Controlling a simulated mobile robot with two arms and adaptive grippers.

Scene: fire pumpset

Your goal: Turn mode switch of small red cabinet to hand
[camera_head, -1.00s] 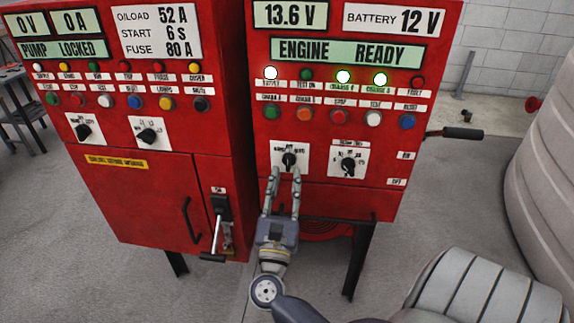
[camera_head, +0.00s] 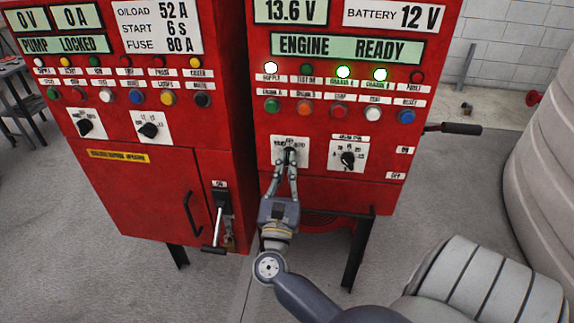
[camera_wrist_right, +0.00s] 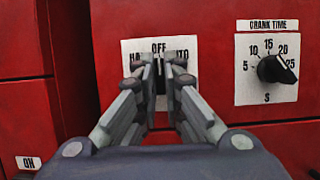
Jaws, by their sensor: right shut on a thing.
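The small red cabinet (camera_head: 335,193) is the right one of two, with a display reading ENGINE READY. Its mode switch is a black knob on a white plate (camera_head: 303,141). In the right wrist view the plate (camera_wrist_right: 133,47) shows OFF at the top, with HAND and AUTO partly covered at the sides. My right gripper (camera_head: 288,156) is shut on the knob from the front; its fingertips (camera_wrist_right: 161,70) sit on either side of it. The knob (camera_wrist_right: 160,82) looks upright, toward OFF, though the fingers hide much of it. My left gripper does not show.
The crank time knob (camera_head: 347,160) is close on the right of the mode switch. A row of lamps and buttons (camera_head: 339,108) is above. A lever (camera_head: 455,129) sticks out of the cabinet's right side. The larger red cabinet (camera_head: 140,195) stands at left, with a handle (camera_head: 219,228).

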